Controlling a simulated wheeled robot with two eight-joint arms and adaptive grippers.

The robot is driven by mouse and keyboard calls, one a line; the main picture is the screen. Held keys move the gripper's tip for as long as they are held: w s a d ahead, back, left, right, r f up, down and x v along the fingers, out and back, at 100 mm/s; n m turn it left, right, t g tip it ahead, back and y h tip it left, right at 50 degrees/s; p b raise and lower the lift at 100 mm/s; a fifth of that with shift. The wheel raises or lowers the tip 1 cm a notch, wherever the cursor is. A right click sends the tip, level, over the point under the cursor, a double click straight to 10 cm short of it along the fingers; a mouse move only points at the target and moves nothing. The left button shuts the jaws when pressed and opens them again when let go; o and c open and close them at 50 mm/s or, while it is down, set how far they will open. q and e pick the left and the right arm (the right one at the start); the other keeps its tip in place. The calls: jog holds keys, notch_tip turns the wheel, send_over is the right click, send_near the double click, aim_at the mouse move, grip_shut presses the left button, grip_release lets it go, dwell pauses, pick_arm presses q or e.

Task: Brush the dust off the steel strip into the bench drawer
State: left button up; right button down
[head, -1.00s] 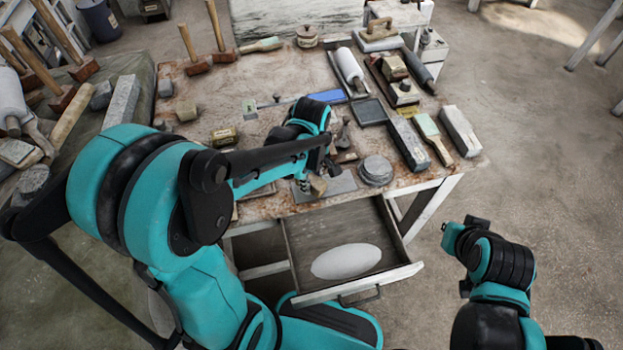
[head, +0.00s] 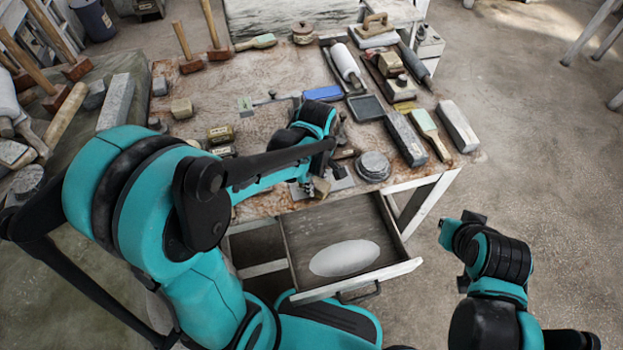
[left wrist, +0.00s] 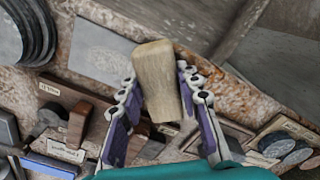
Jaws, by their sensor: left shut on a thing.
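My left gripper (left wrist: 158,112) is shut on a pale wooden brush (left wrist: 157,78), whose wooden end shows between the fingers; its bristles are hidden. In the head view my left gripper (head: 312,184) is low over the bench's front edge, with the wood (head: 321,187) over the steel strip (head: 341,183). The grey strip also shows in the left wrist view (left wrist: 98,48), with a paler dusty patch on it. The bench drawer (head: 300,225) is pulled open below, with a white oval (head: 345,258) on its floor. My right gripper (head: 462,240) hangs right of the bench, its fingers unclear.
A round grey stack of discs (head: 374,166) sits right of the strip. Mallets (head: 190,63) stand at the back left. Floor right of the bench is clear.

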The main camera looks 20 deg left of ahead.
pick_arm(q)
jog(key=shift+w+a, duration=0.2)
jog(key=shift+a, duration=0.5)
jog(key=shift+w+a, duration=0.2)
jog(key=shift+a, duration=0.5)
jog(key=shift+w+a, duration=0.2)
jog(key=shift+a, duration=0.5)
jog(key=shift+d, duration=0.15)
jog(key=shift+s+d, duration=0.2)
jog(key=shift+d, duration=0.45)
jog(key=shift+s+d, duration=0.25)
jog(key=shift+d, duration=0.4)
jog(key=shift+s+d, duration=0.2)
jog(key=shift+d, duration=0.45)
jog(key=shift+w+a, duration=0.2)
jog(key=shift+a, duration=0.5)
jog(key=shift+w+a, duration=0.25)
jog(key=shift+a, duration=0.45)
jog(key=shift+w+a, duration=0.2)
jog(key=shift+a, duration=0.5)
